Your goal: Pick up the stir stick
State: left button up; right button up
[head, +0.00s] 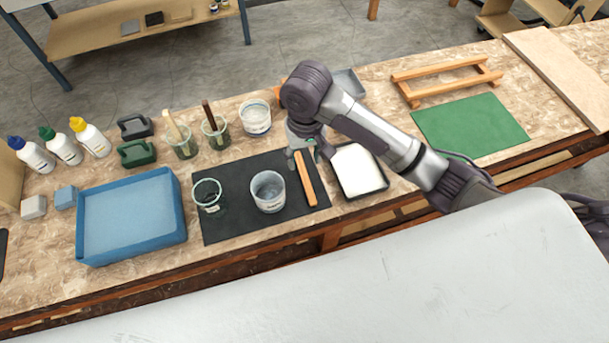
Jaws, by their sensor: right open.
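The stir stick (306,181), a flat orange-brown wooden strip, lies on the black mat (228,228), to the right of a clear cup (268,190) of greyish content. My right gripper (302,157) is over the far end of the stick, its fingers apart on either side of it. The fingers are small and partly hidden by the wrist; I cannot tell whether they touch the stick. My left gripper is not in view.
A tray with white content (383,186) sits close on the right, under my right forearm. A blue tray (181,232) is on the left. Cups holding sticks (181,147) stand behind the mat. A green sheet (470,126) lies farther right.

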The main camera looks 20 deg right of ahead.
jog(key=p, duration=0.1)
send_over(307, 184)
jog(key=f, duration=0.8)
jog(key=shift+s+a, duration=0.15)
jog(key=shift+a, duration=0.1)
jog(key=f, duration=0.1)
jog(key=f+p, duration=0.1)
jog(key=f, duration=0.2)
jog(key=shift+d+f, duration=0.2)
jog(key=shift+d, duration=0.1)
jog(key=shift+f, duration=0.45)
grip_shut()
